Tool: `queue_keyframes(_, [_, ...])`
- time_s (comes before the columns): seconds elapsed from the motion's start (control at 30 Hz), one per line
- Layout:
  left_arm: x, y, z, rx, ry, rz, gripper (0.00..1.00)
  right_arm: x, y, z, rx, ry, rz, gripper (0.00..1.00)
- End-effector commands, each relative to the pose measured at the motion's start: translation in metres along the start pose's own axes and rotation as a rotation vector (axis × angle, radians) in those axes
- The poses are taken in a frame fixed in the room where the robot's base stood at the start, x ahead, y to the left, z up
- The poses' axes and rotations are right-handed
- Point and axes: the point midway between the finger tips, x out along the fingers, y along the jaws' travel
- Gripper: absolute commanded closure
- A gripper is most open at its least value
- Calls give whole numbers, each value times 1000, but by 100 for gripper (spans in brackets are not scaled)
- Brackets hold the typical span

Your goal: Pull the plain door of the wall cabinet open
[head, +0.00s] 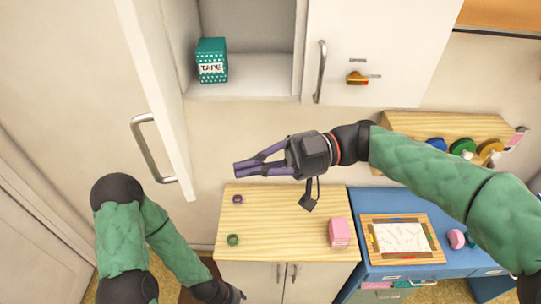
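The wall cabinet's plain door (160,85) stands swung wide open at the left, with its bar handle (150,148) facing left. The cabinet's inside (255,72) shows, with a teal tape box (211,60) on its floor. My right gripper (236,170) points left in front of the wall below the cabinet, apart from the plain door. Its purple fingertips look together and empty. My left gripper (238,294) is low at the bottom edge, mostly hidden by its wrist.
Below is a wooden-topped cabinet (285,215) with a purple ring, a green ring and a pink box. A blue desk (370,264) at right holds a framed board. Free room lies between the open door and the wooden top.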

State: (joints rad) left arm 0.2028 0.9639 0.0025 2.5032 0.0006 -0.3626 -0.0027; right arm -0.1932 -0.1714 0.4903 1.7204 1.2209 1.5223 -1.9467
Motion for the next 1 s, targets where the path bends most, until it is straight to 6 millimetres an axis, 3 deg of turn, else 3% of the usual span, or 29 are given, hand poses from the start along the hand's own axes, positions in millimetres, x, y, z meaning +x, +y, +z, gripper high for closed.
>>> queue_keyframes(0.2, [-12,4,0,0,0,0,60,40,-1,-2,2,-1,-4,100])
queue_keyframes(0.4, [-18,7,1,0,0,0,60,62,0,0,3,-1,-3,100])
queue_keyframes(1.0, [-15,5,0,0,0,0,60,72,0,2,0,-2,3,100])
